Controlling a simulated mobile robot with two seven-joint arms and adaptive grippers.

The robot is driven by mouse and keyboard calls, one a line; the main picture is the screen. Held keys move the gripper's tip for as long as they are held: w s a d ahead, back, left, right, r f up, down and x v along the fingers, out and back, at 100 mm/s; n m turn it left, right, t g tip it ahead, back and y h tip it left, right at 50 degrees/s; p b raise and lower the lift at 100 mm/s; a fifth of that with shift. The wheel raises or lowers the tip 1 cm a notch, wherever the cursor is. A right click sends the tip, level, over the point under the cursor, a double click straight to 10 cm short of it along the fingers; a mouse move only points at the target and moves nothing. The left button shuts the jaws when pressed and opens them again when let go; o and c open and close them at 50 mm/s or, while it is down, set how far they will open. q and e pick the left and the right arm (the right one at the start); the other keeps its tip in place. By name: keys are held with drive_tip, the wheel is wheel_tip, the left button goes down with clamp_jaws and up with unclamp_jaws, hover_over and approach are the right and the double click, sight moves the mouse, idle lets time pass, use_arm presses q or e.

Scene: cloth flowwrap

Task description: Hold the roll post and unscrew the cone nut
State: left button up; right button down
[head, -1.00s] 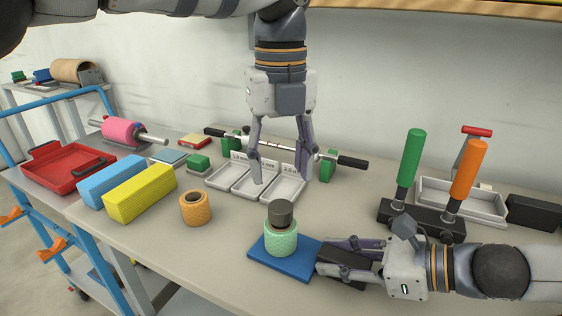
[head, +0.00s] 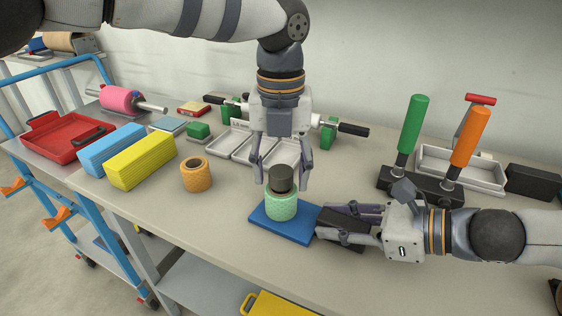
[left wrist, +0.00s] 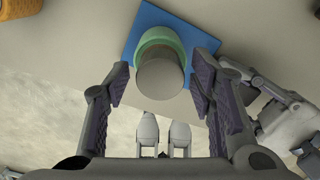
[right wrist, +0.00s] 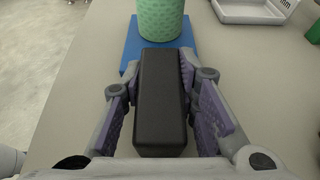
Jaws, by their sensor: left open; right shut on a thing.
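The roll post stands on a blue base plate (head: 295,230), with a green patterned roll (head: 281,207) around it. The dark grey cone nut (head: 281,178) sits on top of the roll; the post itself is hidden. My left gripper (head: 282,184) is open and points down, its fingers on either side of the cone nut and apart from it. In the left wrist view the nut (left wrist: 160,78) lies between and beyond the open fingers. My right gripper (head: 340,228) is shut on a black block (right wrist: 160,105) at the right end of the blue plate.
An orange roll (head: 196,175), a yellow block (head: 140,160) and a blue block (head: 112,150) stand to the left. White trays (head: 232,145) lie behind my left gripper. A stand with green (head: 411,124) and orange handles is at the right. The table's front is clear.

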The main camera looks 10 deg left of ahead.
use_arm(q)
clamp_jaws()
drive_tip(key=n, duration=0.4)
drive_tip(key=shift+n, duration=0.3)
drive_tip(key=n, duration=0.4)
drive_tip(key=shift+r, duration=0.1)
drive_tip(key=n, duration=3.4)
drive_tip(key=shift+n, duration=0.3)
drive_tip(key=shift+r, duration=0.1)
